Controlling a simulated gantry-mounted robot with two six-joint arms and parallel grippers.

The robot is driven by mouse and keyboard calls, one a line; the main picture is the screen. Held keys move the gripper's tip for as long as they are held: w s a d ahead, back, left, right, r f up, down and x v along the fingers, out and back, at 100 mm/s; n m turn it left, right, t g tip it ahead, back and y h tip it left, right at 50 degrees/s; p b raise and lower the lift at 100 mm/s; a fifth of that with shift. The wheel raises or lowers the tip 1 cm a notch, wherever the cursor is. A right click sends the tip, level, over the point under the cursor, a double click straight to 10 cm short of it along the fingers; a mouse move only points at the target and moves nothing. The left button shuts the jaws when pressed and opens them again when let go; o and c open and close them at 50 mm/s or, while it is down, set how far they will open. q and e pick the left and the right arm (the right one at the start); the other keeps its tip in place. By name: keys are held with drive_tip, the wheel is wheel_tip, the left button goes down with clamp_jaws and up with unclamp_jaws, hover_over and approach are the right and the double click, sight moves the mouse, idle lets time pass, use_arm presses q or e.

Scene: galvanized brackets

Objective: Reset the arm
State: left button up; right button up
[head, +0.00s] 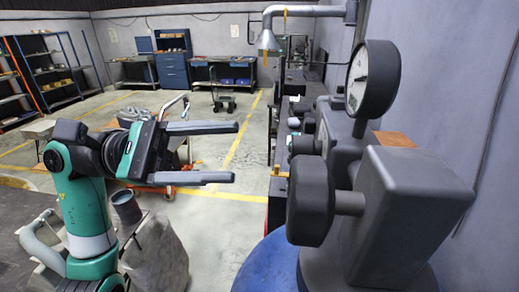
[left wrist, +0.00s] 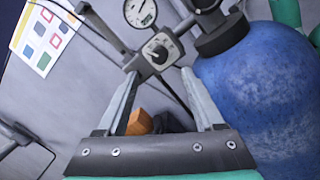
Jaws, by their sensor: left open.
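My left gripper (head: 236,152) is at the end of the green and dark grey arm at the left of the head view. Its two long grey fingers point right and are spread wide apart, with nothing between them. In the left wrist view the fingers (left wrist: 160,76) are also apart and empty, reaching toward a dial gauge (left wrist: 140,12) and a grey regulator knob (left wrist: 156,52). I cannot tell the exact distance to these. My right gripper is in neither view. No galvanized brackets can be made out.
A large grey regulator (head: 400,210) with a round gauge (head: 373,79) fills the right foreground above a blue tank (head: 265,265). The tank (left wrist: 260,90) also shows in the wrist view. An orange-brown block (left wrist: 138,122) shows behind the fingers. Open floor (head: 235,185) lies beyond the gripper.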

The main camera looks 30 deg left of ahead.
use_arm(q)
drive_tip(key=v, duration=0.3)
idle(0.5)
